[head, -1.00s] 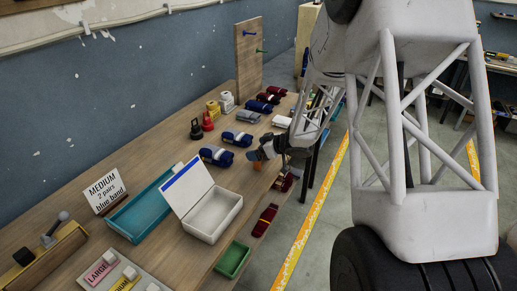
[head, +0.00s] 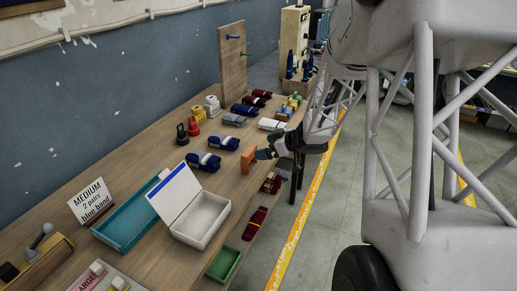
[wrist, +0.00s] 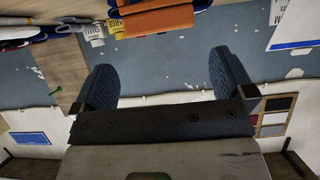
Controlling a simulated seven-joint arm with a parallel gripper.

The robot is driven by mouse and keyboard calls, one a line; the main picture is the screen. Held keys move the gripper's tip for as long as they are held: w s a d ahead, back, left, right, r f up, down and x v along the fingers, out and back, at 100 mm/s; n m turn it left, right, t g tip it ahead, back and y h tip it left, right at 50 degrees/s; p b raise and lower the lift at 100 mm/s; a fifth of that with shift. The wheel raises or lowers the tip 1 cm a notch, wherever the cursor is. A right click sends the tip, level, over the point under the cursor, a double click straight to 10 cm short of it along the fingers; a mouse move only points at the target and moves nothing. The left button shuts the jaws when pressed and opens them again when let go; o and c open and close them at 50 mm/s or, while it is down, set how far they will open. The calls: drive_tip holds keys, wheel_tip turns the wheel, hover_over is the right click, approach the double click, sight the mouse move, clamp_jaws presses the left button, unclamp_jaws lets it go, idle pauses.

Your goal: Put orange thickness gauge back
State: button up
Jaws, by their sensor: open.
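The orange thickness gauge (head: 247,158) appears as an upright orange block on the wooden table, near its right edge in the head view. My gripper (head: 265,154) is just right of it, with dark blue fingers. In the wrist view the orange gauge (wrist: 158,19) lies at the top edge, beyond the fingertips and not between them. My gripper (wrist: 163,62) is open there, its two fingers wide apart with nothing between them. Whether a finger touches the gauge cannot be told.
Blue-banded rolled bundles (head: 203,161) lie left of the gauge. An open white box (head: 200,218), a teal tray (head: 130,217) and a green tray (head: 223,263) stand nearer. Dark red bundles (head: 255,223) lie along the right edge. A pegboard (head: 232,65) stands at the back.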

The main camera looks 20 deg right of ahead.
drive_tip(key=shift+v, duration=1)
drive_tip(key=shift+r, duration=0.1)
drive_tip(key=s+a+r+m+t+h, duration=0.1)
drive_tip(key=s+r+m+h, duration=0.3)
drive_tip(key=r, duration=0.3)
drive_tip(key=s+r+m+t+h, duration=0.1)
drive_tip(key=s+r+m+h, duration=0.15)
drive_tip(key=r+h, duration=0.4)
drive_tip(key=s+a+r+m+g+y, duration=0.1)
drive_tip(key=s+a+g, duration=0.3)
drive_tip(key=s, duration=1.1)
drive_tip(key=s+a+m+g+y, duration=0.1)
drive_tip(key=s+a+g, duration=0.3)
drive_tip(key=s+a, duration=0.4)
drive_tip(key=s, duration=0.7)
drive_tip(key=shift+a+r+m, duration=0.2)
drive_tip(key=shift+r+m, duration=0.15)
drive_tip(key=shift+r, duration=0.05)
